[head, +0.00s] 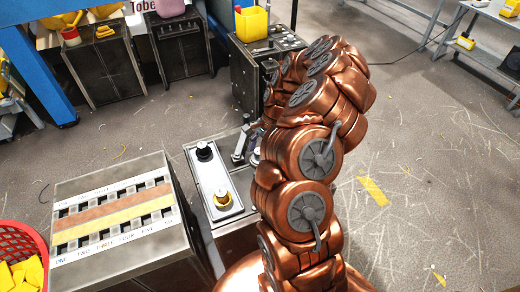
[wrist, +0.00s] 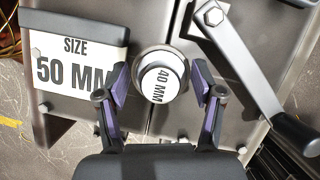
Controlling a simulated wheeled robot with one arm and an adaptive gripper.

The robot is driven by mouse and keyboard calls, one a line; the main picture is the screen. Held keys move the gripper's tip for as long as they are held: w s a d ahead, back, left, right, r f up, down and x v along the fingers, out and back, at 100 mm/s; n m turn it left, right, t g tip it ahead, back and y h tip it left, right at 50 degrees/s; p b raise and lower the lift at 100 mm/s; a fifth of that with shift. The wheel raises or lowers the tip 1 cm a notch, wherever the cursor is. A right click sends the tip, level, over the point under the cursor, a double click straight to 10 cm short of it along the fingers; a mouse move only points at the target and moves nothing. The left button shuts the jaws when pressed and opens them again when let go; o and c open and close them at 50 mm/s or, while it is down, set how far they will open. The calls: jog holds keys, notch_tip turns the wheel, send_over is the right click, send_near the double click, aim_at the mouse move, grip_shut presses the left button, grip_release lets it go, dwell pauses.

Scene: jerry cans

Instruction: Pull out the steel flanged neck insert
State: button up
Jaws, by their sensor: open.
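A round piece marked "40 MM" (wrist: 172,82) has a white top and a pale metal rim around it. It sits upright on a grey metal box (wrist: 165,20), at the seam, and appears to be the flanged neck insert. My gripper (wrist: 160,86) is open, with one purple-padded finger on each side of the piece and a visible gap to each. I cannot tell how deep the fingertips reach.
A "SIZE 50 MM" sign (wrist: 75,68) is left of the piece and a crank handle (wrist: 250,80) is right. A steel plate (head: 213,182) carries a black knob and a brass knob. A slotted box (head: 118,215) stands at left. The floor at right is open.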

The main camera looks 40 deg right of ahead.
jog(key=shift+c, duration=0.2)
grip_shut()
dwell(0.6)
jog(key=shift+r+p, duration=0.55)
jog(key=shift+r, duration=0.25)
dwell(0.6)
jog(key=shift+r+p, duration=1.1)
jog(key=shift+r, duration=1.25)
